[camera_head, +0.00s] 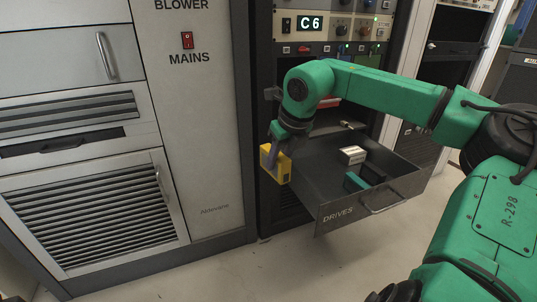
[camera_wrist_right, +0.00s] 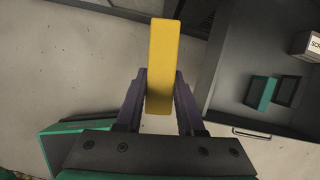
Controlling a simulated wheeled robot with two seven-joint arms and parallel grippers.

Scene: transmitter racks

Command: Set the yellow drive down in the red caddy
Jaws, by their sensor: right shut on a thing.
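The yellow drive (camera_head: 275,163) is held by my right gripper (camera_head: 279,148), which is shut on it. The drive is in the air by the left wall of the open drawer, in front of the rack. In the right wrist view the yellow drive (camera_wrist_right: 163,60) sits between the two dark fingers of my right gripper (camera_wrist_right: 158,90), with bare floor beyond it. I cannot make out a red caddy in either view. My left gripper is not in view.
The open drawer (camera_head: 335,213) marked DRIVES holds a white box (camera_head: 352,155) and a teal drive (camera_head: 356,181). A small red patch (camera_head: 331,102) shows in the rack behind my arm. A grey cabinet (camera_head: 200,130) stands left. The floor in front is clear.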

